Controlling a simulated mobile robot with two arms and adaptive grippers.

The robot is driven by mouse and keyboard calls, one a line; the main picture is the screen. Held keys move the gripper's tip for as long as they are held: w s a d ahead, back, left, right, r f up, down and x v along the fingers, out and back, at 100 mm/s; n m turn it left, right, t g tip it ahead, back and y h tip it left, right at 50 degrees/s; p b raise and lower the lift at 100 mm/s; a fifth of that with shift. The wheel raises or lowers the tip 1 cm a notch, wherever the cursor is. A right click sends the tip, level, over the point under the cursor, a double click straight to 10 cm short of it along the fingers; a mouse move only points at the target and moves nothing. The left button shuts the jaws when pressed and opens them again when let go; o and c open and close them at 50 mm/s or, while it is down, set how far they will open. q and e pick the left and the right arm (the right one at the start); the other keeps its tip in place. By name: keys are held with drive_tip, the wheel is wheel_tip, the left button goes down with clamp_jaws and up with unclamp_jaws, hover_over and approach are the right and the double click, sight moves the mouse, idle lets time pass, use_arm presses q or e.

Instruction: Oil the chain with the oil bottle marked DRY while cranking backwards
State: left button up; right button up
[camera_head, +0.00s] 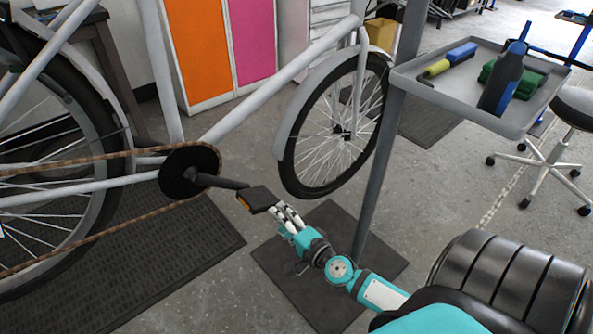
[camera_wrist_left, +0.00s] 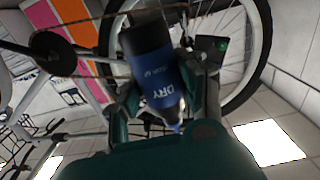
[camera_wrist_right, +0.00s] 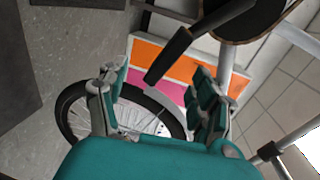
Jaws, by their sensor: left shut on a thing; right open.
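The brown chain (camera_head: 95,160) runs rearward from the dark chainring (camera_head: 189,170) of the white bike. The crank arm (camera_head: 222,182) points right and slightly down to the pedal (camera_head: 258,198). My right gripper (camera_head: 284,214) is open beside the pedal; whether they touch is unclear. In the right wrist view the crank arm (camera_wrist_right: 176,52) shows above my spread fingers. My left gripper (camera_wrist_left: 165,72) is outside the head view. In the left wrist view it is shut on a dark bottle with a blue label reading DRY (camera_wrist_left: 152,58), its narrow tip toward the lower right.
A grey tray (camera_head: 447,98) on a post (camera_head: 383,140) stands at right, holding another dark bottle (camera_head: 503,80), a green item and a blue-and-yellow item. A wheeled stool (camera_head: 575,105) is at far right. Dark mats (camera_head: 330,270) lie on the floor.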

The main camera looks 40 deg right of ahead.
drive_tip(key=s+r, duration=0.1)
drive_tip(key=s, duration=0.9)
drive_tip(key=shift+r, duration=0.3)
